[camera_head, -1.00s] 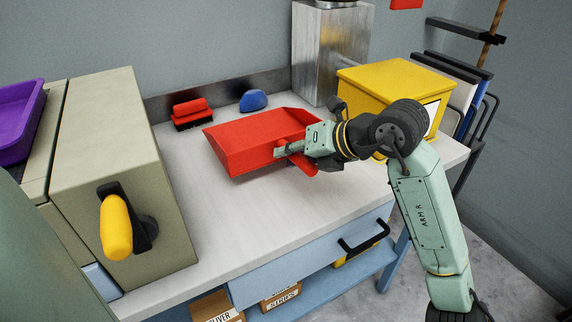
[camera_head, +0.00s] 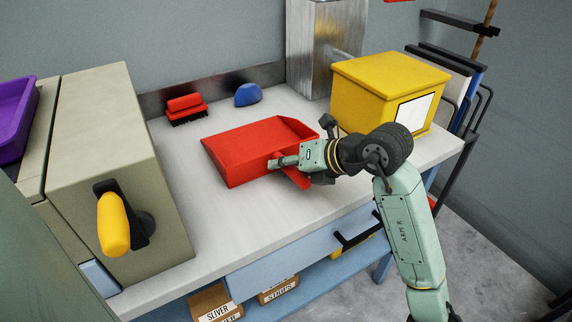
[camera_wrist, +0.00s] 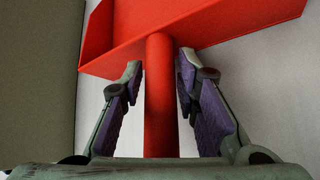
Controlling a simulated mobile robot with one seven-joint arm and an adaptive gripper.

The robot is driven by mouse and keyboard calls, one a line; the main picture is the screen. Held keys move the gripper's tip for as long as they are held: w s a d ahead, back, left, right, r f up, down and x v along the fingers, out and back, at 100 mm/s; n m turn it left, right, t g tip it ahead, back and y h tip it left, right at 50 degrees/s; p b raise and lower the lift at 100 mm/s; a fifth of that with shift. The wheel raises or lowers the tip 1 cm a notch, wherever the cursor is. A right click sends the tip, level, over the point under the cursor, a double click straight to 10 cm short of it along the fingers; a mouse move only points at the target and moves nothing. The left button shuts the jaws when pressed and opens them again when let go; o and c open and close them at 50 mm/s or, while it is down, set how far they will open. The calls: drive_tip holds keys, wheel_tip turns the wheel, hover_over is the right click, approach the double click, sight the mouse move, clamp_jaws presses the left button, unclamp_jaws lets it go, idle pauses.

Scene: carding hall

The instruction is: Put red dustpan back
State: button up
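The red dustpan (camera_head: 250,145) is low over the middle of the white worktop (camera_head: 205,225), its open pan toward the left. I cannot tell for sure whether it touches the top. My gripper (camera_head: 283,162) is at its handle on the right, coming from the right side. In the wrist view, the two fingers of my gripper (camera_wrist: 160,75) stand close on both sides of the red handle (camera_wrist: 161,105), just below the pan (camera_wrist: 190,25).
A red brush (camera_head: 186,108) and a blue rounded object (camera_head: 248,95) sit at the back. A yellow box (camera_head: 375,92) stands behind my wrist, with a metal column (camera_head: 325,55) beside it. A beige machine (camera_head: 115,165) with a yellow handle (camera_head: 114,224) bounds the left. The front worktop is clear.

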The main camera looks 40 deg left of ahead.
drive_tip(key=shift+o, duration=1)
